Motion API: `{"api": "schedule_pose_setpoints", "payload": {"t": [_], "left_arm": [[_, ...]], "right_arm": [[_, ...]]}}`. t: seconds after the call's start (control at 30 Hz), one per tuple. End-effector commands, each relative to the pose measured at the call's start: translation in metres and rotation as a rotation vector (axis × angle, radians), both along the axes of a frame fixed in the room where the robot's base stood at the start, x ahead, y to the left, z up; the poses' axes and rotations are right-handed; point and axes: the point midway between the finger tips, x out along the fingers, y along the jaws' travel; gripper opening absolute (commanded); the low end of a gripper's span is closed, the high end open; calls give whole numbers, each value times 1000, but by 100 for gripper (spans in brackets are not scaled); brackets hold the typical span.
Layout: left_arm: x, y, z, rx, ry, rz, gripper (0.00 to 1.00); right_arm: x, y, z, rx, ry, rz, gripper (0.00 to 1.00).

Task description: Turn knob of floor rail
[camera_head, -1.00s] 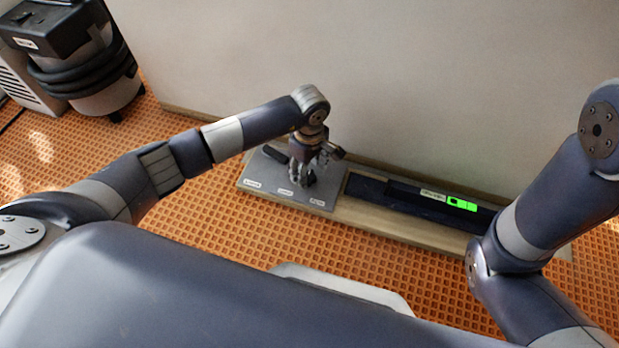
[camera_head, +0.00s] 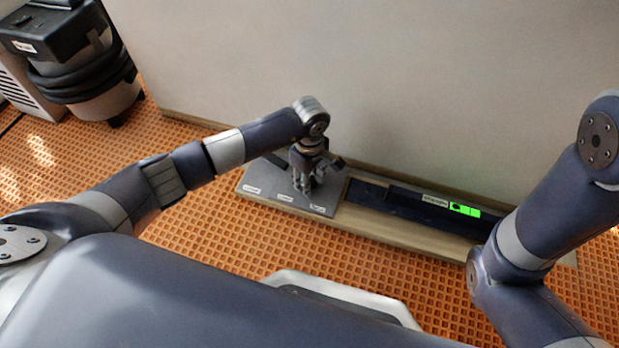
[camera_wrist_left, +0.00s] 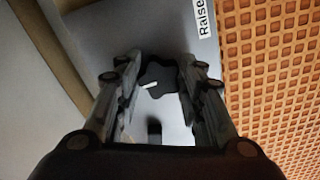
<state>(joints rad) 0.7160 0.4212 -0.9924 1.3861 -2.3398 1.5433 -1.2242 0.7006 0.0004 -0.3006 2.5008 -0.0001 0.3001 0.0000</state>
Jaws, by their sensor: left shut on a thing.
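The floor rail (camera_head: 385,232) is a long wooden board along the foot of the wall, with a grey metal plate (camera_head: 262,178) at its left end. My left gripper (camera_head: 303,187) points down over this plate. In the left wrist view, the black lobed knob (camera_wrist_left: 158,77) with a white pointer mark sits between the fingertips of my left gripper (camera_wrist_left: 160,82), which is shut on it. A "Raise" label (camera_wrist_left: 204,18) lies beside the knob. In the head view the fingers mostly hide the knob. My right gripper is out of view.
A dark bar with a green display (camera_head: 464,209) lies on the rail's right part. The pale wall (camera_head: 390,80) rises close behind it. An orange waffle-patterned floor (camera_head: 210,225) lies in front. A vacuum-like machine (camera_head: 85,75) stands at the far left.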

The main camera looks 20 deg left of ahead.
Motion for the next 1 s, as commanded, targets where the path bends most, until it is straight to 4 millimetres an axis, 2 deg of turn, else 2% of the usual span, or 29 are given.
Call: {"api": "schedule_pose_setpoints", "payload": {"t": [0.27,0.7,1.0], "left_arm": [[1,1,3,2,-1,96,12],[2,1,4,2,-1,447,12],[3,0,2,2,-2,643,12]], "right_arm": [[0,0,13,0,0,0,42],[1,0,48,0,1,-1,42],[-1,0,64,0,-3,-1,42]]}}
